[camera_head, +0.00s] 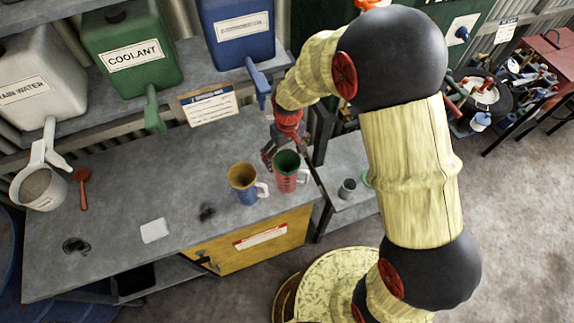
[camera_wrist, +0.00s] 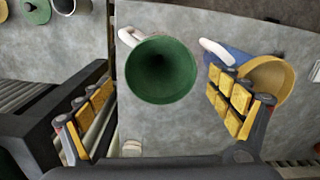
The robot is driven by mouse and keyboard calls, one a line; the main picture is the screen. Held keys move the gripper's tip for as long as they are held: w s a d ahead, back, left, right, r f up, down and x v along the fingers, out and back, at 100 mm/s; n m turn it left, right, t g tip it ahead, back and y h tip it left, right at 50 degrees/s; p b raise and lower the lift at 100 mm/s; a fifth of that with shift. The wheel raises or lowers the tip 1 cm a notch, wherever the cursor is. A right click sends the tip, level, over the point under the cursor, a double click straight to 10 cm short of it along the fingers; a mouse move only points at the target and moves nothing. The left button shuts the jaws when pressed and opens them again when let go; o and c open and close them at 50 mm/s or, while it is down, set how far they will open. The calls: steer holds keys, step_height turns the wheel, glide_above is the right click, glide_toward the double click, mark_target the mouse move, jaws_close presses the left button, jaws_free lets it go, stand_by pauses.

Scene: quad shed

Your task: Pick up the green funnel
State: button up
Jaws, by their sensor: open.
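A green round mouth, narrowing to a dark centre like the green funnel (camera_head: 287,161), tops a red mug-like body with a white handle on the bench. I cannot tell whether the green part is separate from the red body. In the wrist view the green funnel (camera_wrist: 160,69) faces the camera and hides the body below. My gripper (camera_head: 269,157) is open beside it, on its far left side in the head view. In the wrist view my gripper (camera_wrist: 163,112) has its yellow-padded fingers apart, one on either side of the green mouth, with nothing held.

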mark_target(286, 162)
steer(key=shift+f, duration=1.8)
steer(key=shift+s, duration=0.1)
steer(key=shift+c, duration=0.9)
steer(key=c, duration=1.1)
